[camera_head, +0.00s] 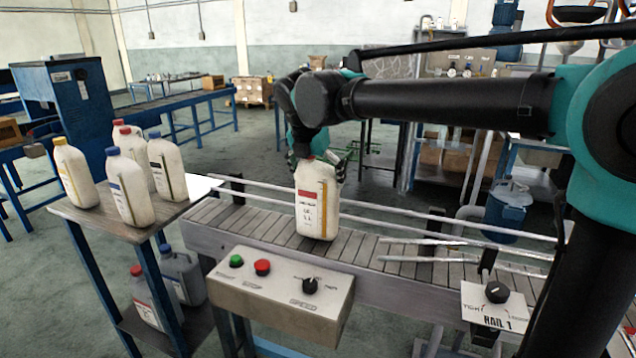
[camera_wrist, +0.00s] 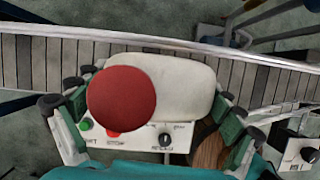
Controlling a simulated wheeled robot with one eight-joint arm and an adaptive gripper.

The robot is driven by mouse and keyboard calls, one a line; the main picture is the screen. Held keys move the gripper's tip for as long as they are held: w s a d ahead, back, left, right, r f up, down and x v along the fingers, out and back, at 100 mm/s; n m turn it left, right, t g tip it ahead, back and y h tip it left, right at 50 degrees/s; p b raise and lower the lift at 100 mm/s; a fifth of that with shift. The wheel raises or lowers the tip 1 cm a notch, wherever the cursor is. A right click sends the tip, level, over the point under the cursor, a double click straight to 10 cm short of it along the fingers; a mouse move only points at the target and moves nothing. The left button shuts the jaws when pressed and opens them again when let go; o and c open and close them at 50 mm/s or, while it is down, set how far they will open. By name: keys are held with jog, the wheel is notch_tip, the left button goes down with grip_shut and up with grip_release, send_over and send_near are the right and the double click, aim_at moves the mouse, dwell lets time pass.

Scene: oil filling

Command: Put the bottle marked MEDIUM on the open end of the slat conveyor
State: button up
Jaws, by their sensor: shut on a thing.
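A white bottle (camera_head: 312,222) with a red-edged label is in my gripper (camera_head: 316,160), upright over the slats of the slat conveyor (camera_head: 265,222). The label's words are too small to read. Whether its base touches the slats I cannot tell. In the wrist view its red cap (camera_wrist: 121,98) and white shoulder (camera_wrist: 185,85) lie between my fingers, with fingers on both sides. More white bottles stand on the side table (camera_head: 75,212) at left: one with a yellow cap (camera_head: 75,172), others with blue caps (camera_head: 130,190) and red caps (camera_head: 118,122).
Rails (camera_head: 400,218) run along the conveyor's far side, and a shorter near rail (camera_head: 430,259) lies to the right. A control box (camera_head: 280,295) with green and red buttons is in front. A RAIL 1 knob panel (camera_head: 495,305) is at right. Slats left of the bottle are clear.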

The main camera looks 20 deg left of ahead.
jog(key=shift+f, duration=0.65)
jog(key=o, duration=1.5)
jog(key=shift+f, duration=0.1)
jog(key=shift+o, duration=0.2)
jog(key=v, duration=1.2)
